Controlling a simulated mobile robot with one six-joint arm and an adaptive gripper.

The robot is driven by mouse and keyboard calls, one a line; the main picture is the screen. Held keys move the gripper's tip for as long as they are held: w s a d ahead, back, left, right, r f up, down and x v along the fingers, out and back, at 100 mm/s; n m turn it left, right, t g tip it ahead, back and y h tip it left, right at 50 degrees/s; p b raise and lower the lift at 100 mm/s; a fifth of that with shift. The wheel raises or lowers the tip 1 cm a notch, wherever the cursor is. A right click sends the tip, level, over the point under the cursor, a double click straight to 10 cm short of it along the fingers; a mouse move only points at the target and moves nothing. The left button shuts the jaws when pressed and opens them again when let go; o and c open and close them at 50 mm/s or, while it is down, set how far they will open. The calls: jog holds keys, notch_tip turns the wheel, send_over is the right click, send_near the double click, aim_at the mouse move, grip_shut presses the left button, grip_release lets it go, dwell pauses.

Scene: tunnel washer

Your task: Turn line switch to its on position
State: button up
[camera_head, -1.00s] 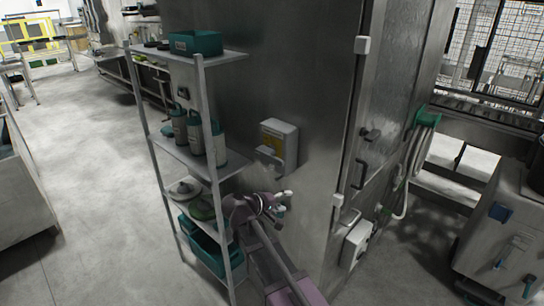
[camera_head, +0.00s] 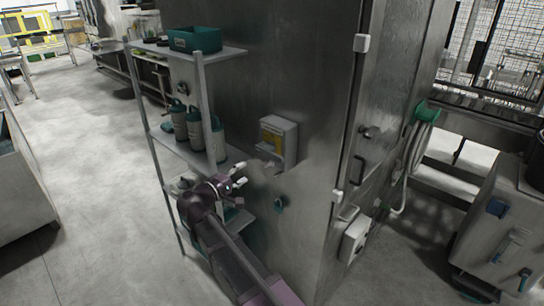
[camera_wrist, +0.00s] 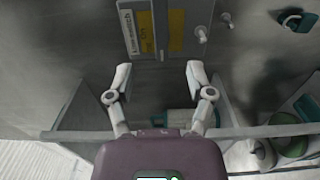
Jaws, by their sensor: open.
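The line switch box (camera_head: 280,138) is a pale grey box with a yellow label, fixed on the side wall of a tall metal cabinet. A pale lever-like part (camera_head: 268,155) shows at its lower left. In the wrist view the labelled box (camera_wrist: 150,30) is at the top centre, beyond my fingertips, with small white knobs (camera_wrist: 225,17) to its right. Whether the switch is on or off cannot be told. My gripper (camera_head: 241,177) is open and empty, below and left of the box in the head view. In the wrist view the gripper (camera_wrist: 158,75) shows its two fingers apart, touching nothing visible.
A shelf rack (camera_head: 205,110) with bottles (camera_head: 194,128) and a teal bin (camera_head: 195,39) stands close left of my arm. A cabinet door handle (camera_head: 357,172) is at the right. Open floor lies left.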

aim_at(271, 156)
jog(key=x, duration=1.3)
jog(key=shift+w+d, duration=0.25)
jog(key=shift+w, duration=0.05)
grip_shut()
